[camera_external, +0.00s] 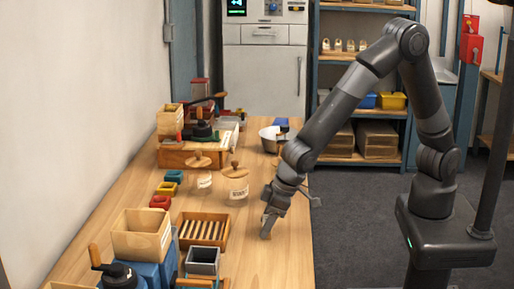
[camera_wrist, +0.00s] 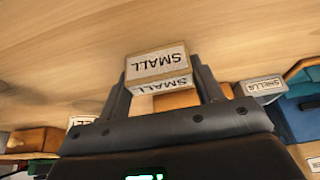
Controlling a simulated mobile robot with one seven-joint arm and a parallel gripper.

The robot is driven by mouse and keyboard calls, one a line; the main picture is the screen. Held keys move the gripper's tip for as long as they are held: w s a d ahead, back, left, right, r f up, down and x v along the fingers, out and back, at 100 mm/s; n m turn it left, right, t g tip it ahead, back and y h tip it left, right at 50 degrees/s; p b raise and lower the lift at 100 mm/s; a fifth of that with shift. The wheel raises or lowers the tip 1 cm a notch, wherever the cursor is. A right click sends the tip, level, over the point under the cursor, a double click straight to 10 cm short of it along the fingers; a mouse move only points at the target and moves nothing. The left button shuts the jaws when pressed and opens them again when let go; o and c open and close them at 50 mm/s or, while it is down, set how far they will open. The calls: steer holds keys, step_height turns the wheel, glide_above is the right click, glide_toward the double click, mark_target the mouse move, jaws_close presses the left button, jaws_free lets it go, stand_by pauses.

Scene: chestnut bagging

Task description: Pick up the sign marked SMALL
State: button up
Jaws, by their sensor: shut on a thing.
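The sign marked SMALL (camera_wrist: 156,63) is a small wooden block with white labels on two faces, its lettering upside down in the wrist view. It sits between the two fingers of my gripper (camera_wrist: 162,78), which is shut on it. In the external view my gripper (camera_external: 268,222) points down low over the right part of the table, right of the slatted wooden tray (camera_external: 181,238). There the sign (camera_external: 266,235) shows only as a small brown patch at the fingertips. I cannot tell whether it touches the table.
A block labelled SHELLS (camera_wrist: 262,86) and a blue object (camera_wrist: 300,115) show at right in the wrist view. A wooden hopper box (camera_external: 138,240), a grey bin (camera_external: 203,262) and lidded jars (camera_external: 235,187) stand left of my gripper. Bare table (camera_external: 285,262) lies in front.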

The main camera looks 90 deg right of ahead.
steer(key=shift+c, duration=1.3)
